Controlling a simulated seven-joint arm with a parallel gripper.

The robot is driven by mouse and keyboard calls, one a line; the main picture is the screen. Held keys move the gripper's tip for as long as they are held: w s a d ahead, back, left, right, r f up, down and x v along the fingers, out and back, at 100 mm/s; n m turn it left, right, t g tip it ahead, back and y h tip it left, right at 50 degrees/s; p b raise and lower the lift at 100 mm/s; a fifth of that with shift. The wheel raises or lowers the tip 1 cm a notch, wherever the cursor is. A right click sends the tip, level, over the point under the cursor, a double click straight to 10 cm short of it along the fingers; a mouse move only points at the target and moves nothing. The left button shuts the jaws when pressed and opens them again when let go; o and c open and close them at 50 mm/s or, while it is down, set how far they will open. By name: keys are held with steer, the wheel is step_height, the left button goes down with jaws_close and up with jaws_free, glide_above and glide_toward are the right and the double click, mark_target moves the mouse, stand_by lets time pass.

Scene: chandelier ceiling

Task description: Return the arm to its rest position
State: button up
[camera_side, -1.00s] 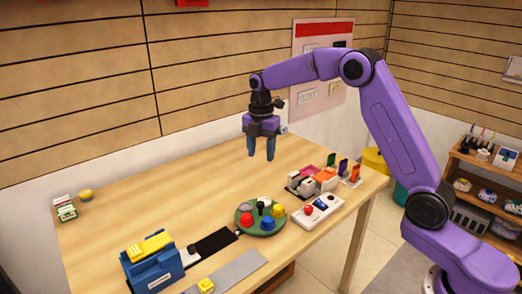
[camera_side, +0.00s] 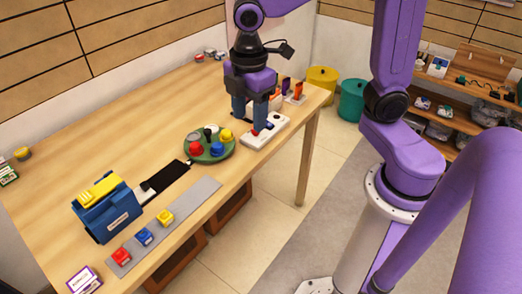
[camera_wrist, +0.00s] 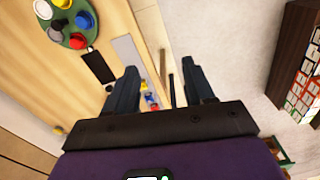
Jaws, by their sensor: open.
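My gripper (camera_side: 250,122) is open, pointing down near the right front edge of the wooden table (camera_side: 130,125). In the side view its fingers overlap a white box with a red button (camera_side: 270,133); their height above it is hard to tell. In the wrist view my gripper (camera_wrist: 160,70) has nothing between its fingers; beyond them lie the table's edge and the floor, well below. My arm stands bent at the right.
A green round tray (camera_side: 224,152) with coloured pieces, a blue box with a yellow top (camera_side: 108,214), and yellow (camera_side: 165,217), blue (camera_side: 143,236) and red (camera_side: 121,257) cubes lie on the table. Yellow (camera_side: 322,84) and green (camera_side: 352,102) bins stand on the floor behind.

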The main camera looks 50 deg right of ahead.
steer(key=s+d+f+m, duration=0.1)
steer(key=s+d+m, duration=0.1)
steer(key=s, duration=0.6)
steer(key=s+d+f+m, duration=0.1)
steer(key=s+d, duration=0.2)
steer(key=s, duration=0.5)
steer(key=shift+s+d+f+m, duration=0.2)
steer(key=shift+d+f+m, duration=0.05)
steer(key=shift+d+m, duration=0.15)
